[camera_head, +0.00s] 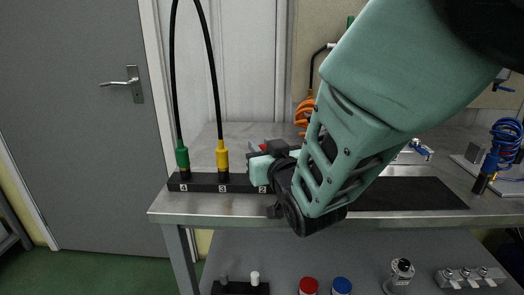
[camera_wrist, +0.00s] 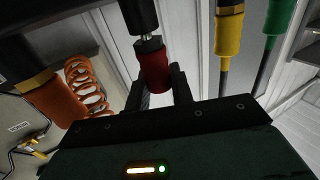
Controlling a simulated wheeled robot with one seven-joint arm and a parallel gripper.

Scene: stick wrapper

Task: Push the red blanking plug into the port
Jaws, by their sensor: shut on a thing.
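The red blanking plug (camera_wrist: 154,72) sits between the two fingers of my gripper (camera_wrist: 160,88) in the wrist view. My gripper is shut on it. A short metal part of the plug shows beyond its dark collar, facing a black cylindrical port (camera_wrist: 139,16). The metal is still visible between collar and port; I cannot tell how deep its tip is. In the head view, a sliver of red shows by my gripper (camera_head: 263,153), above the label 2 end of the black port block (camera_head: 203,185). My wrist hides the rest of the plug and block.
A green connector (camera_head: 182,158) and a yellow connector (camera_head: 222,157) with black cables stand left of my gripper, at labels 4 and 3. An orange coiled cable (camera_head: 305,110) hangs behind. Red (camera_head: 308,287) and blue (camera_head: 341,286) caps are on the lower shelf.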

